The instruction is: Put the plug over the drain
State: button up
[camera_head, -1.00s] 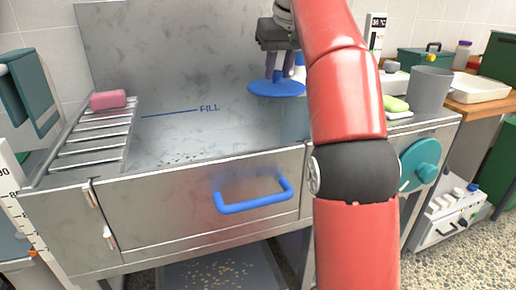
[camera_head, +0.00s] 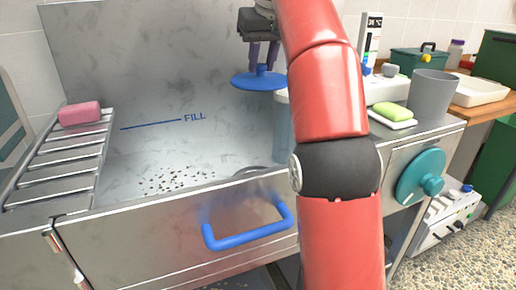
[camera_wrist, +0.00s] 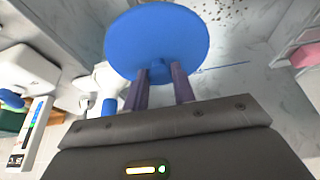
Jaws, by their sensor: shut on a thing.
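The plug is a blue disc (camera_head: 252,81) with a small knob on top. My gripper (camera_head: 263,62) points down and is shut on that knob, holding the disc roughly level in the air above the steel tub. In the wrist view the blue plug (camera_wrist: 157,35) sits at the tips of my two purple-grey fingers (camera_wrist: 159,72). A grey ring (camera_head: 252,170), which looks like the drain, lies on the tub floor below the plug. The tub's front wall and my arm hide part of it.
The tub's front panel has a blue handle (camera_head: 247,237). A pink soap bar (camera_head: 80,113) lies on the slatted rack at left. A bluish clear cylinder (camera_head: 282,132) stands beside my arm. A grey cup (camera_head: 431,96) and green soap (camera_head: 391,111) are at right. Dark specks dot the tub floor.

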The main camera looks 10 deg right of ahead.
jog(key=shift+s+d+f+b+x, duration=0.35)
jog(key=shift+s+x, duration=0.55)
jog(key=shift+x, duration=3.6)
jog(key=shift+s+d+f+b+x, duration=0.1)
jog(key=shift+s+f+b+x, duration=0.55)
jog(key=shift+x, duration=3.85)
jog(key=shift+s+d+f+x, duration=0.2)
jog(key=shift+s+x, duration=0.95)
jog(key=shift+x, duration=3.35)
jog(key=shift+d+f+b, duration=0.1)
jog(key=shift+f+b, duration=0.8)
jog(key=shift+f, duration=0.4)
jog(key=shift+f, duration=0.35)
jog(key=o, duration=1.1)
